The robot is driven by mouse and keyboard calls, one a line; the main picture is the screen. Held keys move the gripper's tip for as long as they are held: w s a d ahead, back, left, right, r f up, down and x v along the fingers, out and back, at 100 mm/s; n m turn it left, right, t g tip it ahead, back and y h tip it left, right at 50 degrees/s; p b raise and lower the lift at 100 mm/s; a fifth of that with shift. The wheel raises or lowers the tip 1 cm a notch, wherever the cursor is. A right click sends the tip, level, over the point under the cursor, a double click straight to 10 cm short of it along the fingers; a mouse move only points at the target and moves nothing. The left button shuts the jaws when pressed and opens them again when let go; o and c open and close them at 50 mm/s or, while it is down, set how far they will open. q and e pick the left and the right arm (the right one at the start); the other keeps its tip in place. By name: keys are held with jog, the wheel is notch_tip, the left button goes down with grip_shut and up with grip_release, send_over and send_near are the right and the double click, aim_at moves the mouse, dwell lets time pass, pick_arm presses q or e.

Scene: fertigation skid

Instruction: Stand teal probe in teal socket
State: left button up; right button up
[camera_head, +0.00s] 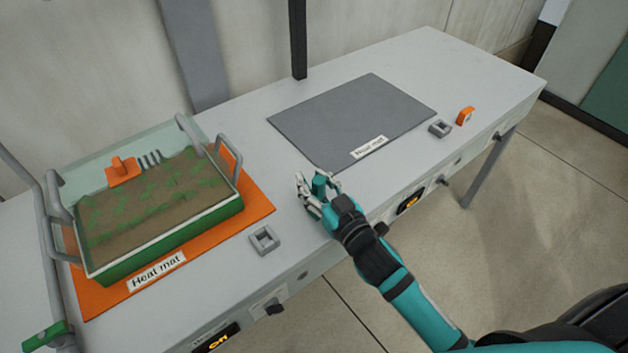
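My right gripper (312,186) is over the front part of the bench, between the two mats. A small teal piece (321,182) shows at its fingers. I cannot tell whether this is the teal probe or part of the gripper, nor whether the fingers are closed on it. No other teal probe is visible. A grey square socket (265,240) sits on the bench left of and nearer than the gripper. Another grey square socket (440,128) is at the right, beside the grey mat. No teal marking shows on either. My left gripper is out of view.
A green tray (163,245) of soil with raised handles stands on the orange heat mat (257,196), with an orange piece (122,171) in it. The grey heat mat (350,115) is bare. A small orange block (465,116) stands beside the right socket. A dark post rises behind.

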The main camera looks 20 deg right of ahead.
jog(key=shift+r, duration=0.3)
jog(key=b+v, duration=0.1)
jog(key=v, duration=1.1)
jog(key=shift+f, duration=0.2)
